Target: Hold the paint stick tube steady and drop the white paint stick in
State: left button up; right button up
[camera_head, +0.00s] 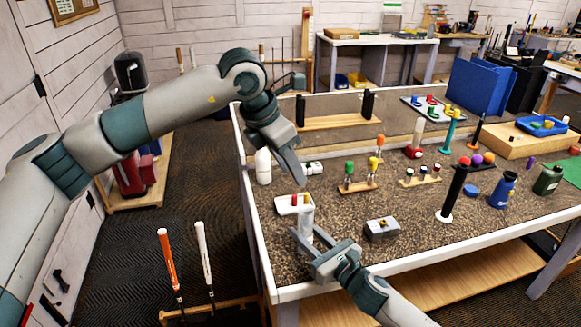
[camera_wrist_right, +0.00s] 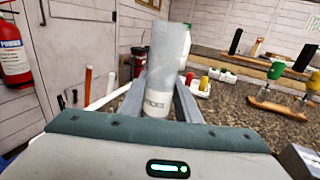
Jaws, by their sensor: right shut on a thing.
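The paint stick tube (camera_head: 306,224) is a pale grey-white cylinder near the table's front left corner. My right gripper (camera_head: 312,244) is shut around it. In the right wrist view the tube (camera_wrist_right: 164,60) stands nearly upright between the fingers, with dark lettering low on it. My left gripper (camera_head: 300,180) points down above and slightly left of the tube, apart from it. It is seen edge-on, so its opening and anything between its fingers are hidden. I cannot make out a separate white paint stick. A white rack (camera_head: 284,208) with red and yellow sticks is just behind the tube.
A white bottle (camera_head: 263,167) stands at the table's left edge. A small metal box (camera_head: 382,229) lies right of the tube. A wooden stand with green and yellow-topped pieces (camera_head: 358,186) is behind it. A black upright grip (camera_head: 453,192) stands farther right. Bare table lies between them.

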jog(key=o, duration=1.1)
jog(key=shift+o, duration=0.2)
jog(key=shift+d, duration=0.1)
jog(key=v, duration=1.2)
